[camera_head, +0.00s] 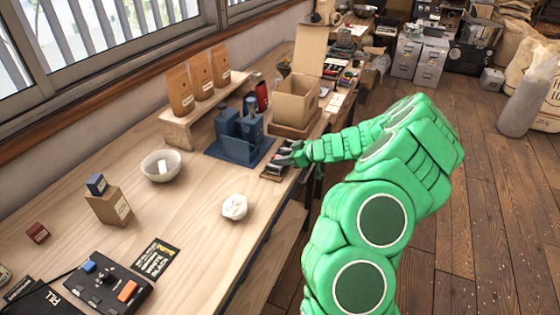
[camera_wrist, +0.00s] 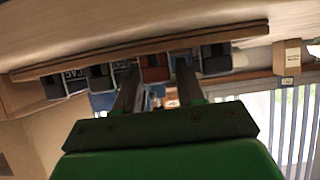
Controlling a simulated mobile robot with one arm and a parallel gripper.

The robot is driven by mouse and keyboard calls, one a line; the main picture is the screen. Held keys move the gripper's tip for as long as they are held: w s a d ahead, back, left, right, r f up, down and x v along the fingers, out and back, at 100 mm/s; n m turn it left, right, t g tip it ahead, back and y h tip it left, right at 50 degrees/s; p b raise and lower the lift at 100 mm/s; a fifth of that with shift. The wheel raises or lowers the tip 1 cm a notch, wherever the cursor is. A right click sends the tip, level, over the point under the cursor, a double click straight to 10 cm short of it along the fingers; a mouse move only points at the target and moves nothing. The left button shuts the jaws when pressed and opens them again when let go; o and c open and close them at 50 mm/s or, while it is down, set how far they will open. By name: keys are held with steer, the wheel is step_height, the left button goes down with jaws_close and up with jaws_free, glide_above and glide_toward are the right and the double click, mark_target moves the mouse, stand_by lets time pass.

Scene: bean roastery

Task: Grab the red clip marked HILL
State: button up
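A small wooden rack (camera_head: 273,178) lies near the table's right edge in the head view. It also shows as a long wooden strip in the wrist view (camera_wrist: 60,68), with a row of dark clips and one red clip (camera_wrist: 154,72). No HILL marking can be read on the red clip. My gripper (camera_head: 284,158) is at the rack, low over it. In the wrist view my gripper (camera_wrist: 158,68) has its two dark fingers apart, with the red clip between or just beyond their tips. I cannot tell whether they touch it. Part of the rack is hidden by my gripper.
A dark blue holder (camera_head: 237,150) and an open cardboard box (camera_head: 296,100) stand close behind the rack. The front middle tabletop is clear.

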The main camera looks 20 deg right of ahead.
steer(key=shift+w+a+f, duration=0.35)
steer(key=shift+w+a, duration=0.1)
steer(key=c, duration=0.7)
